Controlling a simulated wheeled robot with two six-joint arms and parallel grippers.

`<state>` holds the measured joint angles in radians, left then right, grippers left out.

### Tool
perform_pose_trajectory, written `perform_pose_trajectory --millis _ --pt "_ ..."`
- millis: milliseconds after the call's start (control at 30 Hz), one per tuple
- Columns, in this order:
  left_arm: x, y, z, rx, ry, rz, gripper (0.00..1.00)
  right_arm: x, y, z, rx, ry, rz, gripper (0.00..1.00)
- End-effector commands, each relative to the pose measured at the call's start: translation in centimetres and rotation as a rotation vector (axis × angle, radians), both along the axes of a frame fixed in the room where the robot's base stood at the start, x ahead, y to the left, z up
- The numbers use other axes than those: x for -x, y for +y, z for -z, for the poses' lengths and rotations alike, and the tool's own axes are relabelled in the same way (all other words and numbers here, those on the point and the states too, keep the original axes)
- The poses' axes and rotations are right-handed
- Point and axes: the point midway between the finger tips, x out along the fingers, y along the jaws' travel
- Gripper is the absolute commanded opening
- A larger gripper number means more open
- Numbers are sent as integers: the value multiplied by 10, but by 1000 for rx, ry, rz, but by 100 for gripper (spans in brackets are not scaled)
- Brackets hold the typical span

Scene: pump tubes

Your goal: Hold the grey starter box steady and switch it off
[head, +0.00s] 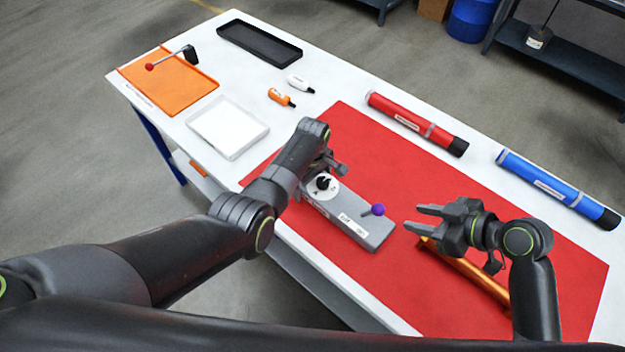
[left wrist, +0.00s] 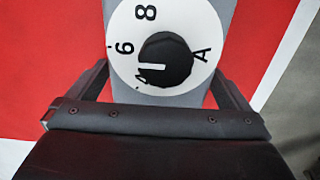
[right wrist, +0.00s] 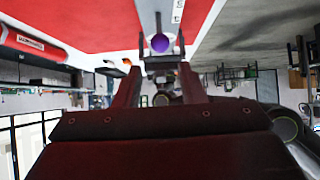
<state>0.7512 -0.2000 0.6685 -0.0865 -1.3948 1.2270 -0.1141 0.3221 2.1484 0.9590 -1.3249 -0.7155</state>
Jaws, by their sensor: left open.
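The grey starter box (head: 365,230) lies on the red mat. Its white dial with a black knob (head: 323,183) is at its far left end, and a short lever with a purple ball (head: 378,209) stands near its right end. My left gripper (head: 325,168) is over the dial end; in the left wrist view its open fingers (left wrist: 165,88) are on either side of the box, contact unclear. My right gripper (head: 416,217) is open and empty, just right of the box's lever end. The purple ball (right wrist: 160,42) shows ahead, between its fingers (right wrist: 160,85).
An orange tube (head: 470,270) lies under my right gripper. Red (head: 410,122) and blue (head: 555,187) tubes lie along the far side. An orange tray (head: 175,95), white tray (head: 228,128), black tray (head: 260,42) and two small bottles are at the left.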

Motion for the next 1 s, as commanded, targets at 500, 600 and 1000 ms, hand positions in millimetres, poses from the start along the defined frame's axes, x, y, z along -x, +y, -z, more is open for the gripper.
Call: perform_pose_trajectory --millis 500,600,1000 --pt "0 0 0 0 0 0 40 0 0 0 0 0 0 35" --pt "0 0 0 0 0 0 40 0 0 0 0 0 0 22" --pt "0 0 0 0 0 0 40 -5 -4 2 -69 130 96 0"
